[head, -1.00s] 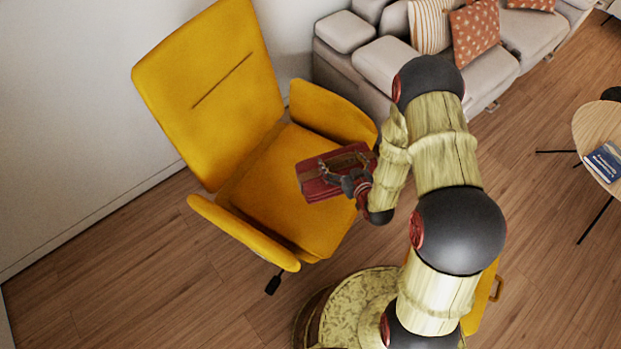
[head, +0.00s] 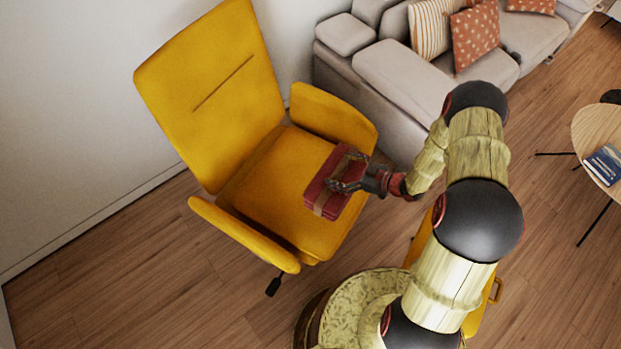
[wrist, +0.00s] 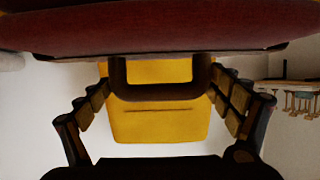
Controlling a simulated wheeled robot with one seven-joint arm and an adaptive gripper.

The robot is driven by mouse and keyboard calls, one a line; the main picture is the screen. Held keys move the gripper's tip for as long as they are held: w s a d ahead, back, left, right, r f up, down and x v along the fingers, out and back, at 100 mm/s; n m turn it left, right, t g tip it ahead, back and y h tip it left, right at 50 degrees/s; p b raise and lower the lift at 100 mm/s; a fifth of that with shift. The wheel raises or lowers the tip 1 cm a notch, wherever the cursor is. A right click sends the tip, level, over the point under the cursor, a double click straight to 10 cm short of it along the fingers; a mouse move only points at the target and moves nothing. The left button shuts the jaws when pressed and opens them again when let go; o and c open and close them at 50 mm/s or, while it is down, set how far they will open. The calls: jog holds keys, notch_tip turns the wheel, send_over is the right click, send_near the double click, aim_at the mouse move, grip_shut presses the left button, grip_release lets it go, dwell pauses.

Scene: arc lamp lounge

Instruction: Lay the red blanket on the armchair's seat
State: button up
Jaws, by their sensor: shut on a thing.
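The folded red blanket (head: 324,192) with a brown band shows in the head view over the front right part of the armchair's yellow seat (head: 262,190). My gripper (head: 343,178) is shut on the blanket at its right side. I cannot tell whether the blanket touches the seat or hangs just above it. In the wrist view the blanket (wrist: 160,28) fills the top of the picture, with my gripper's fingers (wrist: 160,95) below it. The armchair's yellow backrest (wrist: 160,122) shows beyond them.
The armchair's armrests (head: 335,115) and (head: 243,236) flank the seat. A grey sofa (head: 400,75) with cushions stands behind at the right. A round wooden table (head: 600,125) with a blue book (head: 606,163) is at the far right. Wooden floor lies open at the lower left.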

jog(key=w+a+f+b, duration=0.7)
jog(key=w+a+f, duration=0.2)
jog(key=f, duration=0.3)
jog(key=shift+w+a+f, duration=0.25)
jog(key=shift+w+f, duration=0.1)
jog(key=shift+w, duration=0.1)
jog(key=shift+f, duration=0.15)
jog(key=o, duration=1.8)
jog(key=shift+s, duration=0.1)
